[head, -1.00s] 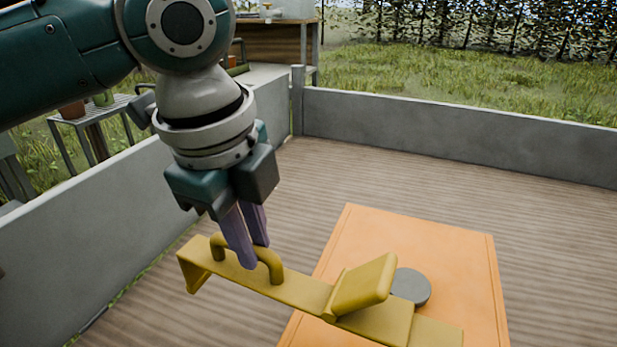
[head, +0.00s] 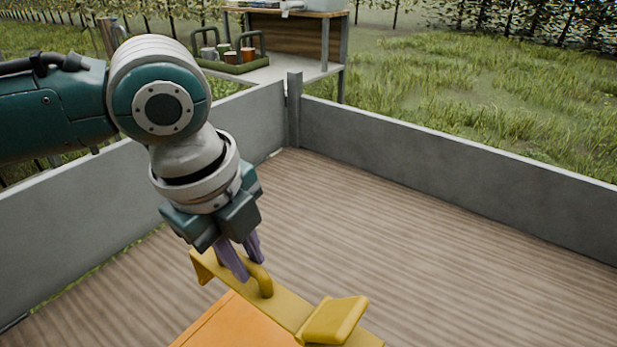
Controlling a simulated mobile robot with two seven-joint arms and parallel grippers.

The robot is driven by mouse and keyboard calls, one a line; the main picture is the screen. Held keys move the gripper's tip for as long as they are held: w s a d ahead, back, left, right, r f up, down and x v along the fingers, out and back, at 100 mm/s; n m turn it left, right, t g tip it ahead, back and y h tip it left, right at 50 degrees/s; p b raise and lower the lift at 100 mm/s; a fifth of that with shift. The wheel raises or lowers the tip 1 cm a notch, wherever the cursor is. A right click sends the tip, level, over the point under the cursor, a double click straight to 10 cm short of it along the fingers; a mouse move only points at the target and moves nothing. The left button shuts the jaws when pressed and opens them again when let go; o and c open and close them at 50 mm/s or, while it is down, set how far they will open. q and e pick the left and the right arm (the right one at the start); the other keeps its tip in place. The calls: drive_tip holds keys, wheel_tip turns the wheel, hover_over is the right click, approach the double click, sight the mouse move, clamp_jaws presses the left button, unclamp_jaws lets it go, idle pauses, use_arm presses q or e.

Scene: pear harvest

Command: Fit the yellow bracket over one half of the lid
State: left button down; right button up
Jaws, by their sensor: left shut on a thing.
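The yellow bracket (head: 288,307) is a long flat bar with a loop handle, a bent-down far end and a raised tilted block. It runs from the middle of the head view down past the bottom edge, so its near end is cut off. My left gripper (head: 240,268) is shut on the handle of the bracket. The orange lid (head: 235,325) shows only as a corner at the bottom, partly behind the bracket. I cannot tell whether the bracket touches it. My right gripper is out of view.
Low grey walls (head: 440,145) enclose the wooden plank floor (head: 450,260), which is clear to the right. Beyond the corner post stands a bench (head: 290,68) with a green tray (head: 235,65) of small pots. Grass lies outside.

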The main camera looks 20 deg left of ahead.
sight(245, 289)
use_arm(q)
drive_tip(key=shift+s+a+f+b, duration=0.1)
drive_tip(key=shift+a+f+b, duration=0.05)
drive_tip(key=shift+f+b, duration=0.5)
wheel_tip(245, 289, down, 3)
drive_tip(key=b, duration=0.2)
drive_tip(key=shift+r+b, duration=0.2)
drive_tip(key=shift+b, duration=0.2)
drive_tip(key=shift+f+b, duration=1.35)
drive_tip(key=shift+f, duration=0.95)
drive_tip(key=shift+p, duration=0.65)
drive_tip(key=shift+f+b, duration=1.35)
drive_tip(key=shift+f, duration=0.55)
drive_tip(key=c, duration=0.7)
unclamp_jaws()
drive_tip(key=shift+c, duration=0.2)
